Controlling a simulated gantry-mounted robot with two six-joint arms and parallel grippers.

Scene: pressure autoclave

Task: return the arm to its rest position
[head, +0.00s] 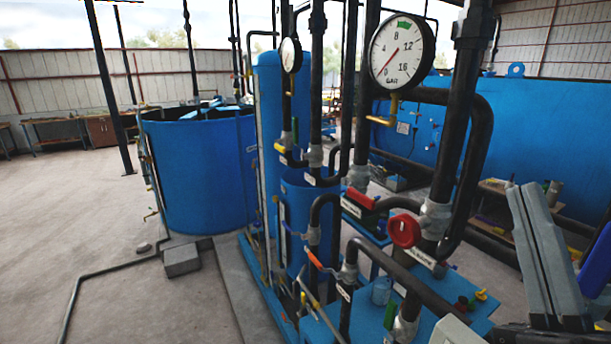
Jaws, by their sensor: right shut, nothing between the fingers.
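My right gripper (526,192) is at the lower right of the head view. Its two long grey fingers point up and lie against each other, shut and empty. It is to the right of the black pipework, in front of the blue tank in the picture, and touches nothing that I can see. Part of my right arm shows at the right edge. My left gripper is not in view.
Black pipes carry a large pressure gauge (402,50), a smaller gauge (291,55), a red round valve knob (404,231) and a red lever (358,196). A blue horizontal tank (545,130) stands behind. A round blue vat (200,170) is left; the floor there is open.

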